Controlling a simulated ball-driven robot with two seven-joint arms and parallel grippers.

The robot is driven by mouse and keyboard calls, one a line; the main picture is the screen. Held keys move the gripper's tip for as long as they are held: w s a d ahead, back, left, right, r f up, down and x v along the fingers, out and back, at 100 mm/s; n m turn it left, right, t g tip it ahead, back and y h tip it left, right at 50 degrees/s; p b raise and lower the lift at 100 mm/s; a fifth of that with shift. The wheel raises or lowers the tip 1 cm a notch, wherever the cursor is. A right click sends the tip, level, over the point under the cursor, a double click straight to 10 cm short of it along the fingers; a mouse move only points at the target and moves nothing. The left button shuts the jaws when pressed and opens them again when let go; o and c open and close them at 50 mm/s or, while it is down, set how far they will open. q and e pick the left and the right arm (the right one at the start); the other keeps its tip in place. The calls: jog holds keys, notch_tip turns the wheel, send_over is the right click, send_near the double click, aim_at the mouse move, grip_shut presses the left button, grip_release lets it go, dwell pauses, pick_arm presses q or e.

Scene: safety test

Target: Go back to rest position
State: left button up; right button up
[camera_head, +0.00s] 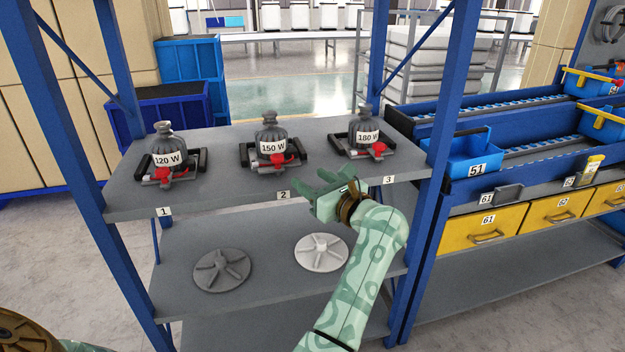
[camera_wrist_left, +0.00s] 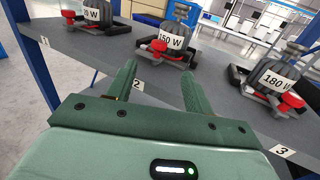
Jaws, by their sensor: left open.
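My left gripper (camera_head: 332,180) is green and sits in front of the upper shelf's front edge, between labels 2 and 3. Its two fingers are apart in the left wrist view (camera_wrist_left: 158,70), with nothing between them. Three dark, round-bodied units marked 120 W (camera_head: 167,146), 150 W (camera_head: 270,132) and 180 W (camera_head: 366,124) stand upright on the upper shelf (camera_head: 225,190), each in a black-handled frame with red parts. The gripper is apart from them. My right gripper is not in view.
A dark spoked disc (camera_head: 221,270) and a white one (camera_head: 321,252) lie on the lower shelf (camera_head: 180,240). Blue posts (camera_head: 440,150) bound the rack. To the right are a blue bin 51 (camera_head: 470,157) and yellow drawers (camera_head: 485,230). Blue crates (camera_head: 188,65) stand behind left.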

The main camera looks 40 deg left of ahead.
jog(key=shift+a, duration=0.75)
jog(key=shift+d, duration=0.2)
